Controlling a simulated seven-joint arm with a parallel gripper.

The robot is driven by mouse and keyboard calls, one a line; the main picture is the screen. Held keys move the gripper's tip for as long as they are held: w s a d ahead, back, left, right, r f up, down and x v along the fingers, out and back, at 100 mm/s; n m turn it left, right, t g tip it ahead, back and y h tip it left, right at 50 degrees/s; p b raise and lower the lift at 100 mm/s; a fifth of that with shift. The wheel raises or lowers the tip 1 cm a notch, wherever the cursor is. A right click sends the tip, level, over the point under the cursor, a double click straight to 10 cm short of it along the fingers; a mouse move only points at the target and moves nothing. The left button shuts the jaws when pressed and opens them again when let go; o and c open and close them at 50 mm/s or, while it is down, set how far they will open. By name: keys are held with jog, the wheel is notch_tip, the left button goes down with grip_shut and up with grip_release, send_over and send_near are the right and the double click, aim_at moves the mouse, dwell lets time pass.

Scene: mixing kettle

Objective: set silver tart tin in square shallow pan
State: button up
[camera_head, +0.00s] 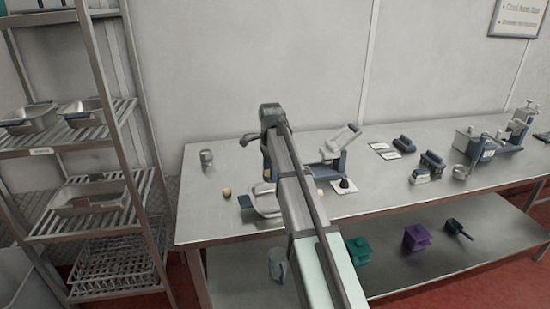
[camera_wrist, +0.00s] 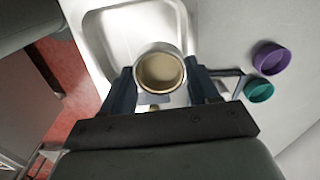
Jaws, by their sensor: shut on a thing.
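The silver tart tin (camera_wrist: 161,73) is a small round tin with a bright rim and a beige-looking inside. It sits between the two dark fingers of my gripper (camera_wrist: 161,88) in the wrist view, and the gripper is shut on it. The square shallow pan (camera_wrist: 118,30) is a pale metal pan with rounded corners, just beyond the tin in that view. The tin overlaps the pan's near part, and I cannot tell its height above it. In the head view the pan (camera_head: 262,206) is partly hidden by my arm, and the held tin is hidden.
A metal cup (camera_head: 206,158) stands at the table's left, with a small tan piece (camera_head: 227,192) nearby. A grey-blue device (camera_head: 341,145) stands behind the pan. A wire rack (camera_head: 85,150) is at the left. Bare table (camera_head: 400,200) lies right of my arm.

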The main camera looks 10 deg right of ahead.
jog(key=s, duration=0.1)
jog(key=s+f+m, duration=0.1)
jog(key=s, duration=0.1)
jog(key=shift+f, duration=2.9)
jog(key=shift+f, duration=0.7)
jog(key=o, duration=1.1)
jog(key=shift+o, duration=0.6)
